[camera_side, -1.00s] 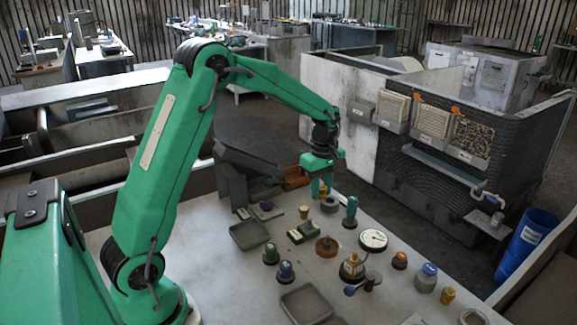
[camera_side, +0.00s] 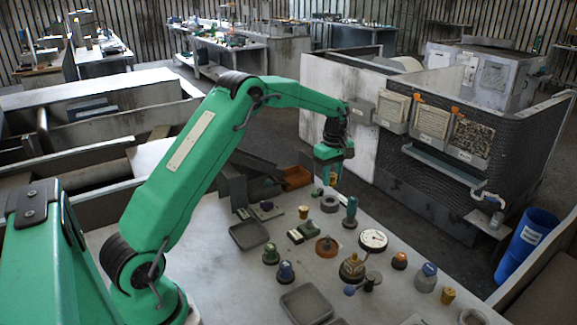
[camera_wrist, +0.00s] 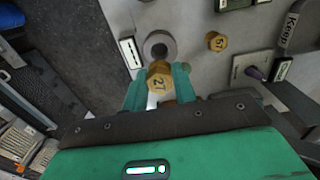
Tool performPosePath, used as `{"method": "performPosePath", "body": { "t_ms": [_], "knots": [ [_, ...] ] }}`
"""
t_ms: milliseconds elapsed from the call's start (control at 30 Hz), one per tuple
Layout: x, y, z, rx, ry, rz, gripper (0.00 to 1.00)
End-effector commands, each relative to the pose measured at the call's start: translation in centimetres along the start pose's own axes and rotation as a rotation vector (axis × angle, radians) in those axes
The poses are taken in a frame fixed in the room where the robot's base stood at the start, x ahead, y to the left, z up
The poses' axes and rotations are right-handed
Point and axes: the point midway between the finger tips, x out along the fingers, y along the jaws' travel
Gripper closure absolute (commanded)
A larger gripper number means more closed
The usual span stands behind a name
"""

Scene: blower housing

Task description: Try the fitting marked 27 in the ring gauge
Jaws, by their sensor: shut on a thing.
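The brass hex fitting marked 27 (camera_wrist: 158,84) is held between the two green fingers of my gripper (camera_wrist: 160,92) in the wrist view, its numbered face toward the camera. In the side view the fitting (camera_side: 333,179) hangs under my gripper (camera_side: 333,174), above the bench. The grey ring gauge (camera_wrist: 159,46) lies on the bench just beyond the fitting in the wrist view, its dark bore showing. In the side view the ring gauge (camera_side: 329,204) sits below the held fitting, and the two are apart.
Another brass fitting (camera_wrist: 216,41) stands right of the ring in the wrist view; its number is hard to read. A dial gauge (camera_side: 373,240), empty trays (camera_side: 249,235) and several knobbed parts share the bench.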

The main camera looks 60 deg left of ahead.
Motion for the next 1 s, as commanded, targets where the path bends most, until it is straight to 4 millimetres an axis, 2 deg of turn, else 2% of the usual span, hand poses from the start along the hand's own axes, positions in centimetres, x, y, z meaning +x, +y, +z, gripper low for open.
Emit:
{"method": "performPosePath", "body": {
  "t_ms": [267,700,1000],
  "knots": [
    [1.0,0.0,0.0,0.0,0.0,-0.001,0.96],
    [4.2,-0.1,0.0,0.0,0.0,-0.001,0.96],
    [5.0,-0.1,0.0,0.0,0.0,0.0,0.96]
  ]
}}
